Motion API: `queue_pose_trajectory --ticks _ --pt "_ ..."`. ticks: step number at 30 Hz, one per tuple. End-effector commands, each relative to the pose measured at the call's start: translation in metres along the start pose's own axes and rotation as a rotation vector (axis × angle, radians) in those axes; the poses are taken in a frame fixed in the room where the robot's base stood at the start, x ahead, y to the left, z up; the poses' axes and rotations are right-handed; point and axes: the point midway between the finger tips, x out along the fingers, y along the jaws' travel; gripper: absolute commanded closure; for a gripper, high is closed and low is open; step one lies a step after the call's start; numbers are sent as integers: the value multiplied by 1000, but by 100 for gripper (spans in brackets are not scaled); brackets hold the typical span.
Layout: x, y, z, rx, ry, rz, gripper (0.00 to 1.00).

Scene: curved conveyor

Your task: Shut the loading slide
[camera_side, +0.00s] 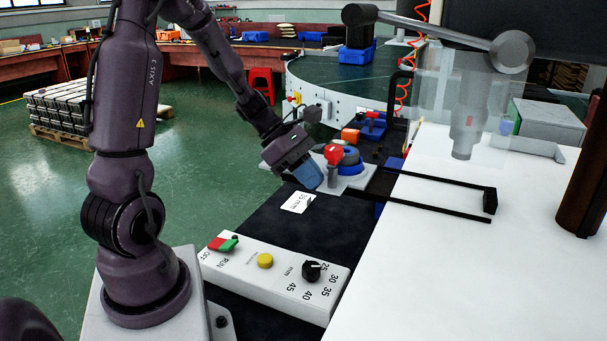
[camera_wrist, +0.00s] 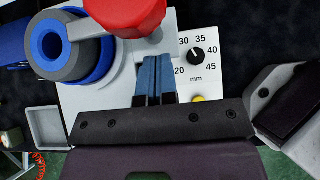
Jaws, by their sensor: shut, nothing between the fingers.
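What looks like the loading slide is a pair of long black rails (camera_side: 440,180) reaching right over the white table, with an upright black block (camera_side: 490,201) at their far end. I cannot tell for certain that this is the slide, or whether it is open. My gripper (camera_side: 312,184) has blue fingers and is left of the red knob (camera_side: 333,153) and the blue-and-grey ring (camera_side: 349,160), apart from the black block. In the wrist view the fingers (camera_wrist: 154,70) are together and empty, just below the red knob (camera_wrist: 125,14) and right of the ring (camera_wrist: 66,47).
A white control panel (camera_side: 262,289) with a red-green switch, a yellow button (camera_side: 265,261) and a black dial (camera_side: 311,270) lies in front. A white card (camera_side: 299,202) lies on the dark surface. A transparent guard (camera_side: 432,85) stands above the rails.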

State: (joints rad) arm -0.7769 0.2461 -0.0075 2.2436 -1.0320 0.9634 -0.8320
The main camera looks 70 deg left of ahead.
Motion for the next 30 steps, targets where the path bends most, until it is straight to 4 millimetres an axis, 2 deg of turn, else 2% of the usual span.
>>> queue_pose_trajectory --ticks 6,12,18,30 --pt "47 -1 47 9 -1 -7 100" --pt "78 -1 78 5 -1 -4 100" --pt "87 -1 87 0 -1 -1 100" --pt "83 0 83 -1 0 1 100"
